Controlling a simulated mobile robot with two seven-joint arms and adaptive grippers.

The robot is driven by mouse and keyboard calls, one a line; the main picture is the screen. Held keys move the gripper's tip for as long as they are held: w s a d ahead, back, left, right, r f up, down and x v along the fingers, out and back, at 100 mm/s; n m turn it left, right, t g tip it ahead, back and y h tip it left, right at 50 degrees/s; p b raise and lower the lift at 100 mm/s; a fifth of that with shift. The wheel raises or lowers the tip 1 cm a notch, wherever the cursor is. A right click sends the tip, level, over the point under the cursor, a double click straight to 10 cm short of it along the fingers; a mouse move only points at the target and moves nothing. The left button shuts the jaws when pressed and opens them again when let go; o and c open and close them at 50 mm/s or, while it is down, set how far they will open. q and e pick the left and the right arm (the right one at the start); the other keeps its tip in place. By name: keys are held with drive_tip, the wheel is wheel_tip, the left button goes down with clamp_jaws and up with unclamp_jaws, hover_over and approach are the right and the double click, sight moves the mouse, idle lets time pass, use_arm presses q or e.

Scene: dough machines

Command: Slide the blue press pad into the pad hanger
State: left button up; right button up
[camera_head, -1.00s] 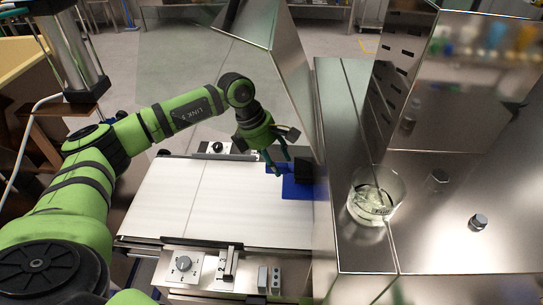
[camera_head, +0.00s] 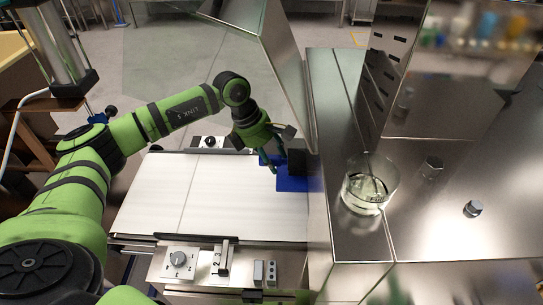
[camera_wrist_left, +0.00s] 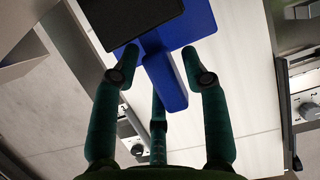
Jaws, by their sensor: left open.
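The blue press pad (camera_head: 291,184) lies flat at the right end of the white belt, partly under the steel housing. In the left wrist view, the pad (camera_wrist_left: 203,22) shows a narrow blue handle (camera_wrist_left: 166,82) pointing toward my left gripper (camera_wrist_left: 160,58). The black block (camera_wrist_left: 125,14) covers part of the pad. My left gripper, also in the head view (camera_head: 267,158), is open, its fingers on either side of the handle; contact cannot be told. I cannot make out the pad hanger. My right gripper is out of view.
The white belt (camera_head: 150,190) is clear left of the pad. A tilted steel cover (camera_head: 255,25) and a steel cabinet (camera_head: 325,120) stand close on the right. A glass (camera_head: 368,187) rests on the cabinet. A control panel with a dial (camera_head: 178,258) is in front.

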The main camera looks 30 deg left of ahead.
use_arm(q)
drive_tip(key=shift+s+d+f, duration=0.15)
drive_tip(key=shift+s, duration=0.15)
drive_tip(key=shift+s, duration=0.1)
idle(0.3)
drive_tip(key=c, duration=0.9)
clamp_jaws()
drive_tip(key=o, duration=0.6)
unclamp_jaws()
drive_tip(key=shift+c, duration=0.2)
clamp_jaws()
